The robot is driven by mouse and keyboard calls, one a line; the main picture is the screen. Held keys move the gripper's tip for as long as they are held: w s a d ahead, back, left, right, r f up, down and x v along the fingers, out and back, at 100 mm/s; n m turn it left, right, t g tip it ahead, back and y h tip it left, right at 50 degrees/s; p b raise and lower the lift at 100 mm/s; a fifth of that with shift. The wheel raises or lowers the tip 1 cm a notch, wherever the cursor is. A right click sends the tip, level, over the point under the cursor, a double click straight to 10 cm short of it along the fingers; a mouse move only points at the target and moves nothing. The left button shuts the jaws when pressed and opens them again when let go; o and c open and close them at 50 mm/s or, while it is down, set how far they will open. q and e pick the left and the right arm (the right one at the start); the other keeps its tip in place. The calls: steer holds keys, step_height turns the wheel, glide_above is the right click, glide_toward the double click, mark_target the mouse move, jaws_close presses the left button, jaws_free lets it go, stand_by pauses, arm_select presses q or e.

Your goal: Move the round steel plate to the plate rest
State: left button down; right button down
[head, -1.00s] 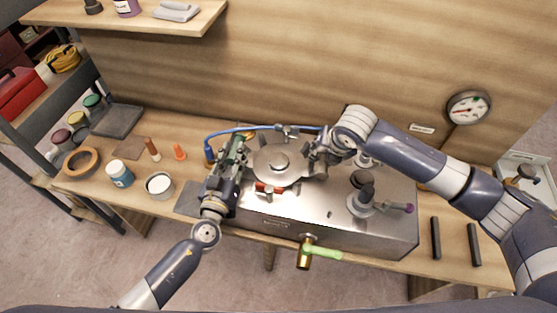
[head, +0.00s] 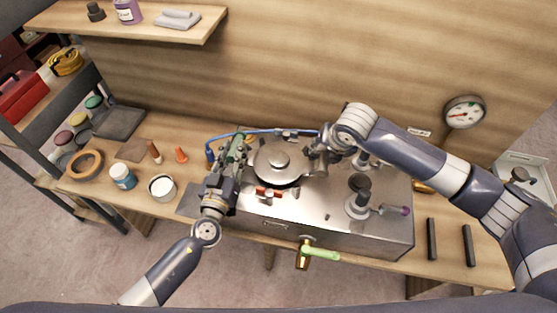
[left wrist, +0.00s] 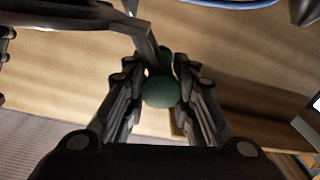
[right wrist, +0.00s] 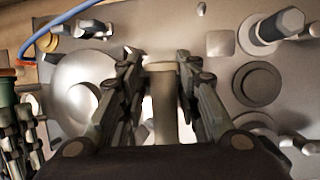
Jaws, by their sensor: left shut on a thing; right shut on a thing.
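The round steel plate (head: 268,171), with a central knob, is over the top of the steel box (head: 318,216); it also shows in the right wrist view (right wrist: 70,75). A dark band shows under its front edge; I cannot tell whether it is clear of the box. My left gripper (head: 238,150) is left of the plate, shut on a green knob (left wrist: 160,92) on a dark bar. My right gripper (head: 320,156) is at the plate's right edge, shut on a grey metal post (right wrist: 163,105). Its fingers hide where the post joins. I cannot identify the plate rest with certainty.
Two dark bars (head: 431,238) lie on the bench at right. A blue hose (head: 255,131) runs behind the plate. A green-handled brass valve (head: 304,254) sticks out in front. Jars and a tape roll (head: 84,164) lie left.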

arm_select(q)
steer(key=shift+w+a+r+p, duration=0.15)
steer(key=shift+r+p, duration=0.6)
steer(key=shift+r, duration=0.55)
steer(key=shift+a, duration=0.2)
